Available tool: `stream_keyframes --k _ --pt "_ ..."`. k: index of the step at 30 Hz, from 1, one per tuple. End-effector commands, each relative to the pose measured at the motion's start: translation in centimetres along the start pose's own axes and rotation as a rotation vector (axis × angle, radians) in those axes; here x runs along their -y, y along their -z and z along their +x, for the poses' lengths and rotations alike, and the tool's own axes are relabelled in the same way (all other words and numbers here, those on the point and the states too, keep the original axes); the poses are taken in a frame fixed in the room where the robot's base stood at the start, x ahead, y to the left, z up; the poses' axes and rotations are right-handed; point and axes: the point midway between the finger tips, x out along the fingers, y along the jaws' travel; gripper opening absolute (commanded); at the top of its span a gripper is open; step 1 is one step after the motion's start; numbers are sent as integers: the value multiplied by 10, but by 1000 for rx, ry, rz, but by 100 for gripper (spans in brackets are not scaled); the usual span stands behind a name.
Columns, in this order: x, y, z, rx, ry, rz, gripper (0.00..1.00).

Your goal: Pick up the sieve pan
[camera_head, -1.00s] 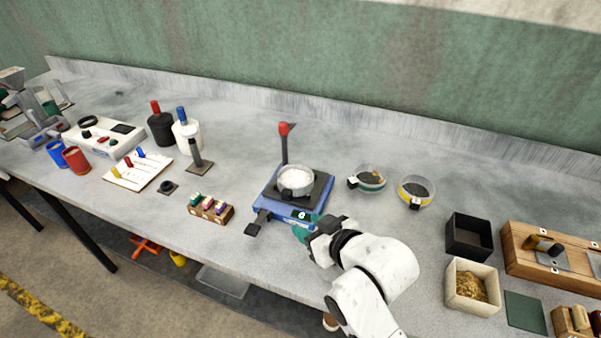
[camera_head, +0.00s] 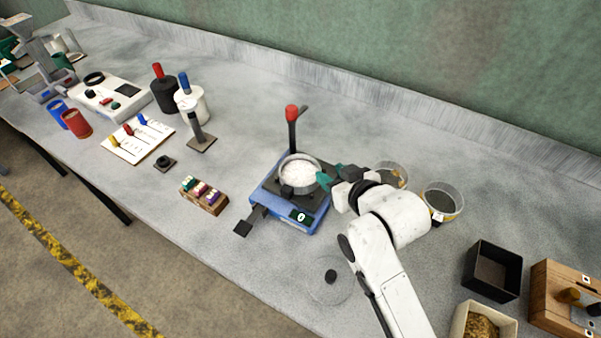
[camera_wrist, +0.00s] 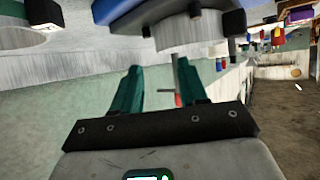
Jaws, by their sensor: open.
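A round clear-walled pan (camera_head: 299,185) with white contents sits on the blue device (camera_head: 307,222), which has a small display. Two more round pans stand to the right: one (camera_head: 399,169), partly hidden by my arm, and one with a yellow band (camera_head: 441,206). I cannot tell by sight which one is the sieve pan. My gripper (camera_head: 325,177), with teal fingers, is at the right side of the pan on the device. In the wrist view my gripper (camera_wrist: 160,70) is open with nothing between the fingers. The blue device (camera_wrist: 145,12) shows at its top edge.
A red-topped post (camera_head: 292,125) rises behind the device. A clear disc with a black knob (camera_head: 331,277) lies in front. A small rack (camera_head: 203,196) stands left. A black box (camera_head: 491,272) and a grain box (camera_head: 478,325) stand right.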

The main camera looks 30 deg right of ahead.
Motion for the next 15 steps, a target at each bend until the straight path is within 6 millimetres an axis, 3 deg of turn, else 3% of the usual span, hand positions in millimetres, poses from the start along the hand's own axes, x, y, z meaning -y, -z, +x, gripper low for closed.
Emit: stream_keyframes --k 15 --pt "0 1 57 0 0 1 43"
